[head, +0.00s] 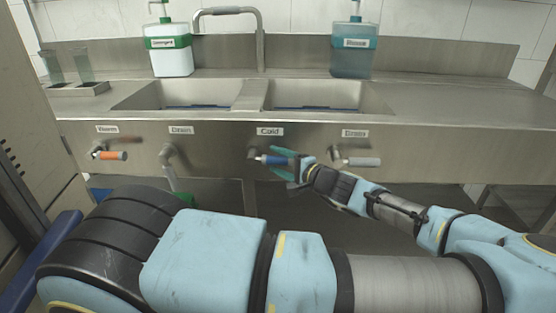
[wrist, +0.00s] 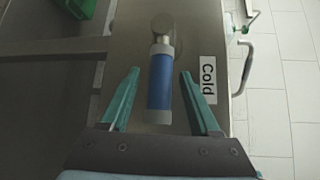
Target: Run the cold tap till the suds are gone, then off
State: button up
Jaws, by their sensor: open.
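The cold tap lever with a blue grip (head: 272,160) sticks out from the sink front under the "Cold" label (head: 270,131). It points right in the head view. My gripper (head: 280,163) is open, with its teal fingers on either side of the grip. In the wrist view the blue grip (wrist: 161,80) lies between the spread fingers, with gaps on both sides. The spout (head: 260,40) stands behind the two basins, the left basin (head: 185,95) and the right basin (head: 320,97). I see no clear stream or suds; the basin floors are mostly hidden.
The warm lever (head: 112,155) has an orange grip. The left drain lever (head: 168,155) hangs down; the right drain lever (head: 360,161) points right, close to my wrist. A green-labelled bottle (head: 168,55) and a teal bottle (head: 353,55) stand behind the basins.

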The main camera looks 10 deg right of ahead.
grip_shut()
dwell(0.6)
dwell(0.9)
